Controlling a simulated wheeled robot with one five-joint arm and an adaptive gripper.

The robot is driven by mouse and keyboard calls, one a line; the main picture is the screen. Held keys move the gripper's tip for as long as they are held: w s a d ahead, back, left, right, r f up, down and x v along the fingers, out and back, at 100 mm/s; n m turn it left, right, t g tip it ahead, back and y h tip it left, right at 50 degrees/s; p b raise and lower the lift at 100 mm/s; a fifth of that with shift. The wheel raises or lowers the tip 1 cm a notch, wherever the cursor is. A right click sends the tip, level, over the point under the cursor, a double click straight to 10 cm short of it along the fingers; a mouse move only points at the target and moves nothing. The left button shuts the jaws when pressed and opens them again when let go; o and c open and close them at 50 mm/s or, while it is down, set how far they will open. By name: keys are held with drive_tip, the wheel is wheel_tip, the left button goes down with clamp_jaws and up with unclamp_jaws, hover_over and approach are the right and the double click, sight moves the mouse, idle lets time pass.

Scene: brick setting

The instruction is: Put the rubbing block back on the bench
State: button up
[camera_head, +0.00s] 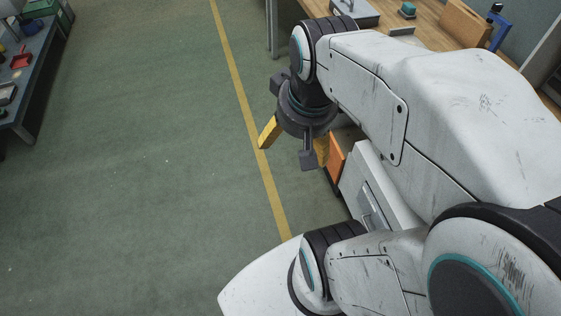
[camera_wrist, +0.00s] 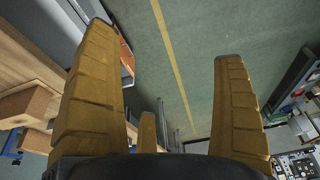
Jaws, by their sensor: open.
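My gripper (camera_head: 294,143) hangs open and empty above the green floor, near the yellow line. Its yellow fingers are spread wide in the wrist view (camera_wrist: 164,42), with only floor between their tips. The wooden bench (camera_head: 455,27) is at the top right of the head view, partly hidden by my arm. A small teal-topped block (camera_head: 407,10) sits on the bench; I cannot tell whether it is the rubbing block. I see no other clear candidate. The bench's wood also shows at the left of the wrist view (camera_wrist: 30,62), beside my gripper.
A grey box (camera_head: 352,12), a wooden block (camera_head: 464,22) and a blue tool (camera_head: 499,32) are on the bench. An orange-sided unit (camera_head: 336,160) stands close beside my gripper. A dark table (camera_head: 38,75) with a red tray (camera_head: 22,61) is at far left. The floor between is clear.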

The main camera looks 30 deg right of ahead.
drive_tip(key=s+a+f+n, duration=0.1)
drive_tip(key=s+a+n, duration=0.2)
drive_tip(key=a, duration=0.2)
drive_tip(key=shift+s+a+f+t+y, duration=0.2)
drive_tip(key=shift+a+f+t+y, duration=0.05)
drive_tip(key=shift+t+y, duration=0.15)
drive_tip(key=shift+s, duration=0.1)
